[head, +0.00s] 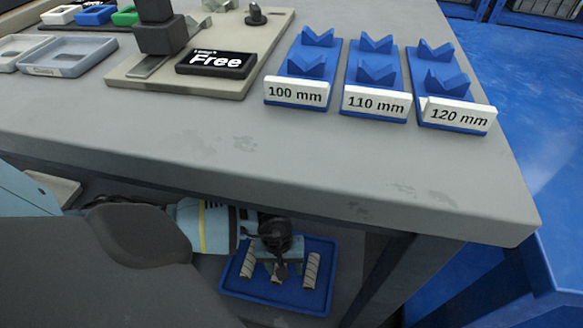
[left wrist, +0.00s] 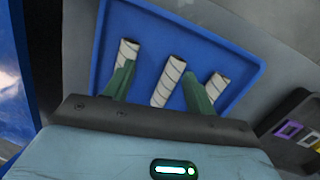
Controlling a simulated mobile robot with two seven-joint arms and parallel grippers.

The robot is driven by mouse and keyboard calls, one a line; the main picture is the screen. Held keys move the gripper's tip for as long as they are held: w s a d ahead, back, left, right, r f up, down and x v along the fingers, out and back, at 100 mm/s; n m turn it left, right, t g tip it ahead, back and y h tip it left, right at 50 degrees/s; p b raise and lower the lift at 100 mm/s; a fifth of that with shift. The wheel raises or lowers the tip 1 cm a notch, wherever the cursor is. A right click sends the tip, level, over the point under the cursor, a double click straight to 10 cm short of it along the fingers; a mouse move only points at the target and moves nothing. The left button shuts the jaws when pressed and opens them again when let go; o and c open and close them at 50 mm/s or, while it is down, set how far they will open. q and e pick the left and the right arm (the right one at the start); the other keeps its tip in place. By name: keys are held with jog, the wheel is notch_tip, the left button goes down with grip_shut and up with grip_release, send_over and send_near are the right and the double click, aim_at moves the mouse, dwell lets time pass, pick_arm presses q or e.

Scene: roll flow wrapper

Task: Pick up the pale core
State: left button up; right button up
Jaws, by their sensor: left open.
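Three pale, spiral-lined cores lie in a blue tray below the tabletop. In the left wrist view they are the left core (left wrist: 128,52), the middle core (left wrist: 168,82) and the right core (left wrist: 217,87); all look similarly pale, so I cannot tell one as the pale core. The left core also shows in the head view (head: 248,263), as does the right core (head: 311,270). My left gripper (left wrist: 159,69) is open above the tray, with the middle core seen between its green fingers. I cannot tell how high it is. My right gripper is not in view.
The blue tray (head: 318,298) sits under the overhanging grey tabletop (head: 250,150), beside a table leg (head: 385,275). On top stand blue V-holders labelled 100 mm (head: 297,92), 110 mm (head: 376,104) and 120 mm (head: 457,115), and a fixture with a "Free" display (head: 216,63).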

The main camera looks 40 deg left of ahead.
pick_arm(q)
jog(key=w+a+y, duration=0.1)
jog(key=w+a+m+y+b, duration=0.1)
jog(key=w+a, duration=0.1)
jog(key=shift+a+f, duration=0.2)
jog(key=shift+f, duration=0.2)
jog(key=shift+w+a+r+m, duration=0.1)
jog(key=shift+w+a+m, duration=0.05)
jog(key=shift+a+m, duration=0.25)
jog(key=shift+d+f+b, duration=0.1)
jog(key=shift+f+b, duration=0.65)
jog(key=shift+f, duration=0.75)
jog(key=f+b, duration=0.1)
jog(key=f, duration=0.2)
jog(key=f+b, duration=0.1)
jog(key=shift+s+f+b, duration=0.2)
jog(key=shift+s+b, duration=0.1)
jog(key=shift+s, duration=0.1)
jog(key=shift+f, duration=0.25)
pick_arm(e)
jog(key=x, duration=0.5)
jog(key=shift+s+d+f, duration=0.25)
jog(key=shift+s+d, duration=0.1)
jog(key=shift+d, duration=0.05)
pick_arm(q)
jog(key=shift+c, duration=0.5)
